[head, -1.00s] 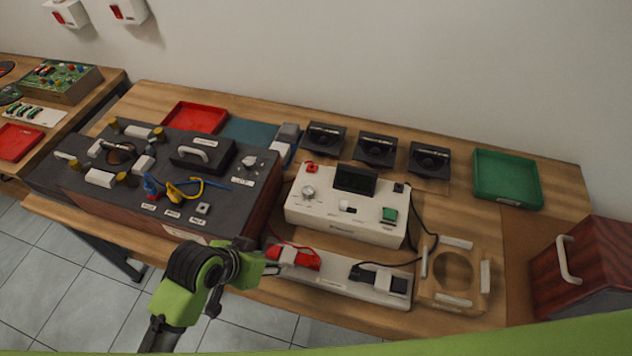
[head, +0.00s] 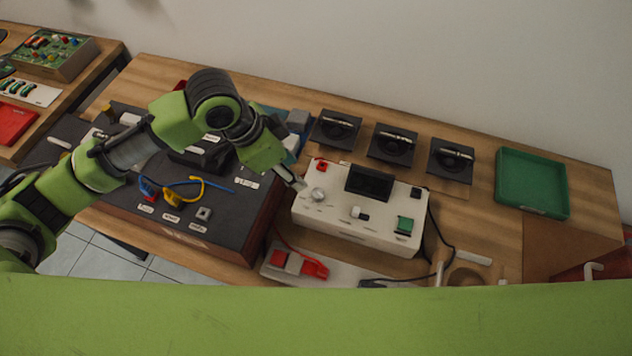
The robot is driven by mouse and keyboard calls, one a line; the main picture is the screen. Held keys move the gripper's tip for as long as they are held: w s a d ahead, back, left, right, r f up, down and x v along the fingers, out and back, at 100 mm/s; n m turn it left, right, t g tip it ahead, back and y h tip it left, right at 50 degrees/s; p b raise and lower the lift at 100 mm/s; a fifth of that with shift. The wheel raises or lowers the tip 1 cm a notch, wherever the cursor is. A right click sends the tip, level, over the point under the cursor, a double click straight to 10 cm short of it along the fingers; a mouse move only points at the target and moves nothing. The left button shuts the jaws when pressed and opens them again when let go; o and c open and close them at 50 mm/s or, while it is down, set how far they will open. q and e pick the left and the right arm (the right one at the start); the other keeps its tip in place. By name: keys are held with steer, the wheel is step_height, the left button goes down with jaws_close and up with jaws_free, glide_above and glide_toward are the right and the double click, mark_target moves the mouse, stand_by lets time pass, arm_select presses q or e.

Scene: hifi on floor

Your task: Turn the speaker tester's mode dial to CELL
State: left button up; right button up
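The speaker tester (head: 345,232) is a white box on the wooden bench, right of the dark hi-fi unit. Its mode dial (head: 318,194) is a silver-grey knob at the left of its top face; the lettering around it is too small to read. The tester also carries a dark display (head: 369,182), a red part (head: 321,165) and a green button (head: 405,224). My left gripper (head: 299,184) hangs just left of the dial, near the tester's left edge, apparently apart from the knob. Its fingers are small and partly hidden, so their opening is unclear. My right gripper is out of view.
The dark hi-fi unit (head: 235,215) with coloured leads lies under my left arm. Several black speakers (head: 393,145) stand behind the tester, with a green tray (head: 532,182) at the right. Red and black clips (head: 300,264) with cables lie in front.

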mark_target(317, 193)
arm_select(q)
steer(key=p+x, duration=0.2)
steer(key=x, duration=1.1)
steer(key=shift+s+d+f, duration=0.15)
steer(key=shift+d+f, duration=0.05)
steer(key=shift+d, duration=0.05)
jaws_close()
